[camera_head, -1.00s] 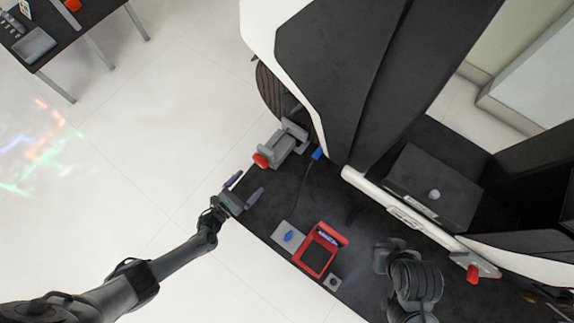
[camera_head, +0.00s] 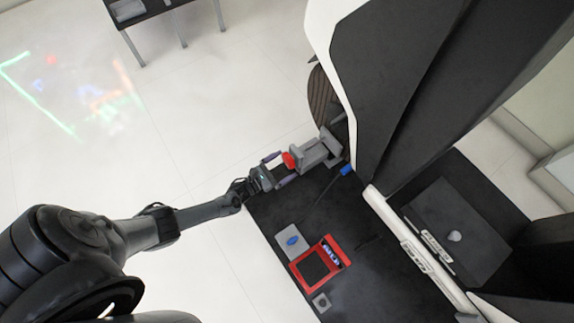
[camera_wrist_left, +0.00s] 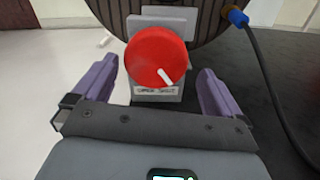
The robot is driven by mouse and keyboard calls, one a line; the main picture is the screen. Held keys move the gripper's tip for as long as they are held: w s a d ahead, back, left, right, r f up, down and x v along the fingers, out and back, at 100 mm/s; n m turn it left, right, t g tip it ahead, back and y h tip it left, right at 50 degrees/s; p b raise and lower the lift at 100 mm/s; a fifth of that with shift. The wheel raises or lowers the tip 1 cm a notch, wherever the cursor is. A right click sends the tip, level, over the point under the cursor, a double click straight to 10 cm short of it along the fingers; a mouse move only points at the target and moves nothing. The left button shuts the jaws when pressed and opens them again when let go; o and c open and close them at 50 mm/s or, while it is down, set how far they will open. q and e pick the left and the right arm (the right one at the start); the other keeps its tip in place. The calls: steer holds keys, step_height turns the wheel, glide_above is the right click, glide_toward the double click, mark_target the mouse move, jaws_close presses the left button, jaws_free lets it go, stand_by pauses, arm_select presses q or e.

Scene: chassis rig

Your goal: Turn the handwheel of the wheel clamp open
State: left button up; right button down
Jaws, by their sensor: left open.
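The wheel clamp (camera_head: 318,152) is a grey block device beside the dark wheel (camera_head: 322,98) in the head view. Its red handwheel (camera_head: 289,160) faces my left gripper (camera_head: 274,170). In the left wrist view the round red handwheel (camera_wrist_left: 155,55) carries a white mark pointing to the lower right, above a small label on the clamp (camera_wrist_left: 158,92). My left gripper (camera_wrist_left: 158,88) is open, its two purple fingers to the left and right of the handwheel, with gaps on both sides. I see no contact. My right gripper is not in view.
A blue connector (camera_head: 347,169) with a dark cable lies right of the clamp. A red case (camera_head: 320,263), a grey plate with a blue part (camera_head: 292,241) and a small grey block (camera_head: 321,302) lie on the black mat. The white vehicle body (camera_head: 335,60) rises behind the clamp.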

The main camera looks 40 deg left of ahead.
arm_select(q)
steer(key=shift+w+a+r, duration=0.1)
steer(key=shift+w+a, duration=0.1)
steer(key=shift+w, duration=1.1)
steer(key=shift+s+d, duration=0.2)
steer(key=shift+d, duration=0.1)
steer(key=shift+c, duration=0.3)
steer(key=shift+a, duration=0.15)
steer(key=c, duration=0.9)
